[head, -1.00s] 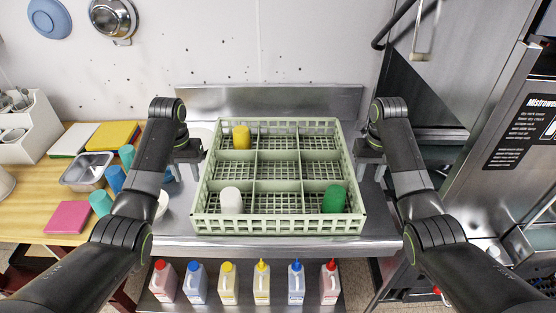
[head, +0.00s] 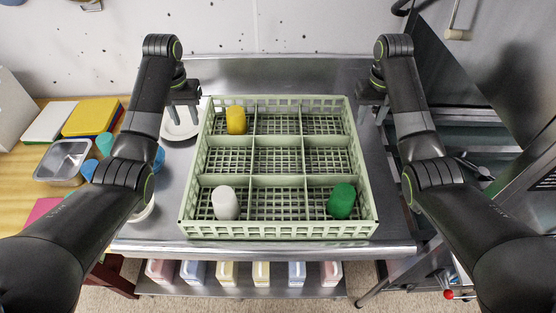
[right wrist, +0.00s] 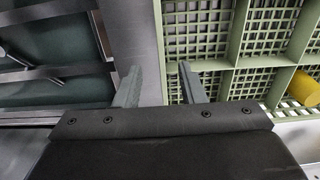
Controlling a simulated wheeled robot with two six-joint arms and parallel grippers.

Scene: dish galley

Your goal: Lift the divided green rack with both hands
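The divided green rack (head: 278,236) is a pale green crate on the steel counter, with several square compartments. It holds a yellow cup (head: 236,120) far left, a white cup (head: 225,203) near left and a green cup (head: 342,201) near right. My left gripper (head: 184,114) is open and empty, left of the rack's left wall near its far end. My right gripper (head: 372,112) is open and empty by the right wall. In the right wrist view its parted fingers (right wrist: 160,86) appear on either side of the rack's edge; their height relative to the rim is unclear.
A white plate (head: 178,128) lies on the counter (head: 390,205) left of the rack, and a bowl is partly hidden by my left arm. A wooden table (head: 22,184) with a metal pan (head: 63,160) stands left.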

